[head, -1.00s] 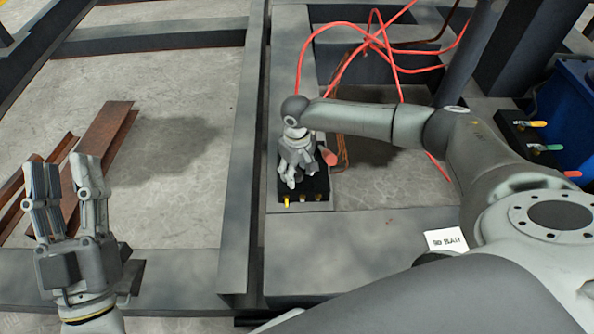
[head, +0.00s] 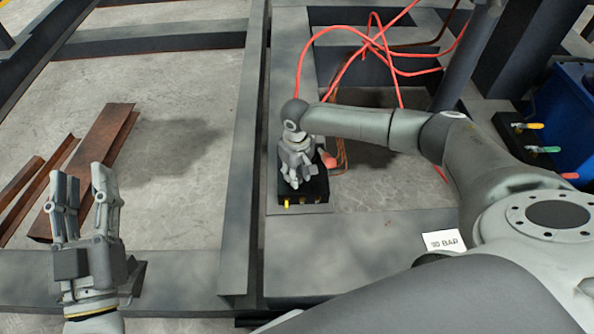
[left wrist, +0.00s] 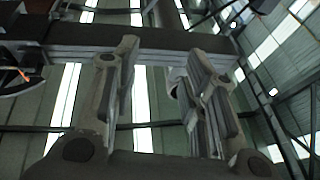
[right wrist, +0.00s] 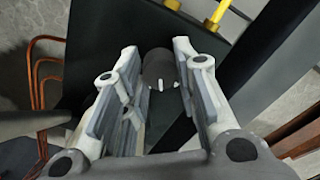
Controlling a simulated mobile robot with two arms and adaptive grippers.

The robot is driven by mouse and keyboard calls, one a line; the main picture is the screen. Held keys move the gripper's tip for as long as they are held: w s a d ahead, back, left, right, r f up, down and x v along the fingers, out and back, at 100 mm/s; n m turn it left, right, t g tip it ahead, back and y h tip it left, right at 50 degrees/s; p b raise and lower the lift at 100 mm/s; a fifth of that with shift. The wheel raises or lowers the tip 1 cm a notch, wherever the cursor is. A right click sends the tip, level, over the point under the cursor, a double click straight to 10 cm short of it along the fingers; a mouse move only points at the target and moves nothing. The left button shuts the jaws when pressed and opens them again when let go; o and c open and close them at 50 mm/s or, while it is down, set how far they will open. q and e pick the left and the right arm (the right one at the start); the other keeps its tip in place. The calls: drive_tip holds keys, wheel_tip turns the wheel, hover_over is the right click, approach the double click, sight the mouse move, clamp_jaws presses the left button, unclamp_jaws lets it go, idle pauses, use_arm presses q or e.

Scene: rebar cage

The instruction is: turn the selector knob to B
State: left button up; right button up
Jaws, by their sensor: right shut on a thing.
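The selector knob (right wrist: 157,68) is a dark round knob with a short white mark, seen between the fingers in the right wrist view. It stands on a black box (head: 316,192) on the grey steel beam. My right gripper (head: 296,180) reaches down onto this box from above and hides the knob in the head view. In the right wrist view my right gripper (right wrist: 158,55) is shut on the knob, one finger on each side. I cannot read any position letters. My left gripper (head: 83,185) is open and empty, fingers pointing up, away from the box.
Red hoses (head: 372,40) loop behind. A blue container (head: 565,110) stands at the right. Rusty steel pieces (head: 100,150) lie at the left on open floor.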

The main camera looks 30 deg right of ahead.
drive_tip(key=shift+w+a+r+p, duration=0.1)
drive_tip(key=shift+w+r+p, duration=0.45)
drive_tip(key=shift+p, duration=0.4)
use_arm(q)
wheel_tip(320, 180, down, 13)
drive_tip(key=s+a+g+y+p, duration=0.2)
drive_tip(key=g+y, duration=0.1)
drive_tip(key=g, duration=0.5)
use_arm(e)
drive_tip(key=shift+w+m, duration=0.15)
drive_tip(key=shift+m, duration=0.15)
drive_tip(key=shift+p, duration=1)
drive_tip(key=m+p, duration=0.1)
drive_tip(key=p, duration=0.2)
drive_tip(key=shift+s, duration=0.35)
drive_tip(key=shift+f+m+p, duration=0.2)
drive_tip(key=shift+m+p, duration=0.1)
drive_tip(key=shift+m, duration=0.2)
use_arm(q)
drive_tip(key=s+a+f+g+y, duration=0.2)
drive_tip(key=s+a+f+g, duration=0.3)
drive_tip(key=s+f+g, duration=0.5)
drive_tip(key=shift+s+f+n, duration=0.4)
drive_tip(key=shift+s+f, duration=1)
use_arm(e)
drive_tip(key=shift+f, duration=0.15)
use_arm(q)
drive_tip(key=shift+a, duration=0.1)
